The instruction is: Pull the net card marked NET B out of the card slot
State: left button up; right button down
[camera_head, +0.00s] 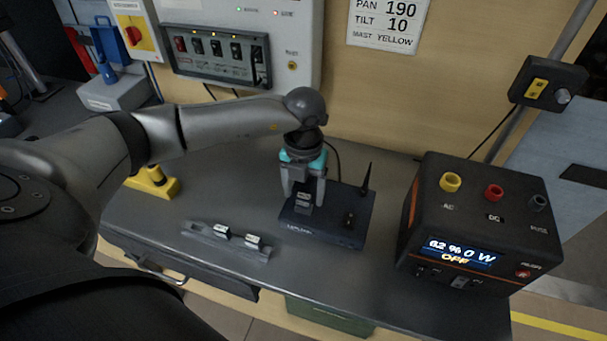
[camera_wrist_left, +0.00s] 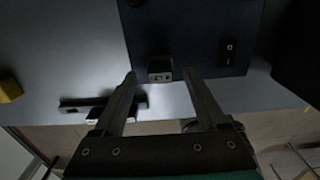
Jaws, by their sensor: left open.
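A dark router-like box (camera_head: 340,231) with an upright antenna stands on the grey counter. A small light-faced card (camera_head: 303,207) sits in its slot; its marking is too small to read. My left gripper (camera_head: 304,198) points down over the box, open, with its fingers on either side of the card. In the left wrist view the card (camera_wrist_left: 160,69) lies between the tips of the open left gripper (camera_wrist_left: 160,76), with gaps at both sides. My right gripper is not in view.
A grey rack (camera_head: 200,231) with two light-faced cards lies left of the box. A black power unit (camera_head: 455,215) stands at the right. A yellow object (camera_head: 158,186) is at the left. A switch panel (camera_head: 215,58) is on the wall behind.

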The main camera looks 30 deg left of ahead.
pick_arm(q)
jog(key=shift+f, duration=1.2)
jog(key=shift+c, duration=0.4)
grip_shut()
